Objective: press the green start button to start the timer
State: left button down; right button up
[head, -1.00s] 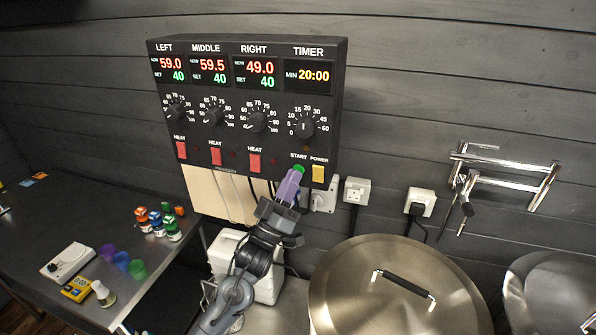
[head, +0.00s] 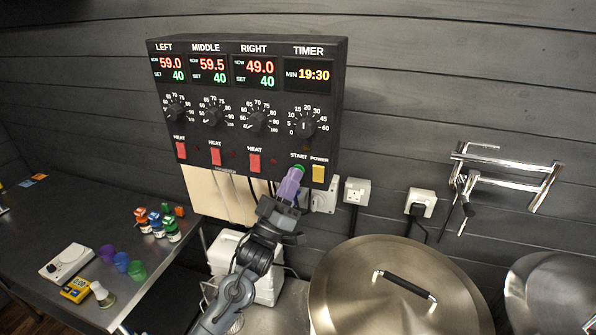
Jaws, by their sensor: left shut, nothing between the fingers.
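The green start button (head: 299,168) sits under the START label at the lower right of the black control panel (head: 275,100). My left gripper (head: 296,175) is shut and empty, with its purple fingertips at the button and covering part of it. Whether the tips still touch the button I cannot tell. The timer display (head: 307,74) reads 19:30. The timer knob (head: 304,126) is below the display. My right gripper is not in view.
A yellow power switch (head: 318,173) is just right of the button. Red heat switches (head: 254,163) are to the left. A large lidded pot (head: 385,300) stands below right. Wall sockets (head: 356,190) and a side table with small bottles (head: 157,224) are nearby.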

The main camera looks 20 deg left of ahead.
pick_arm(q)
jog(key=shift+s+p, duration=0.35)
jog(key=shift+s, duration=0.4)
jog(key=shift+s, duration=0.1)
jog(key=s+p, duration=0.2)
jog(key=s, duration=0.3)
jog(key=shift+w, duration=0.1)
dwell(0.6)
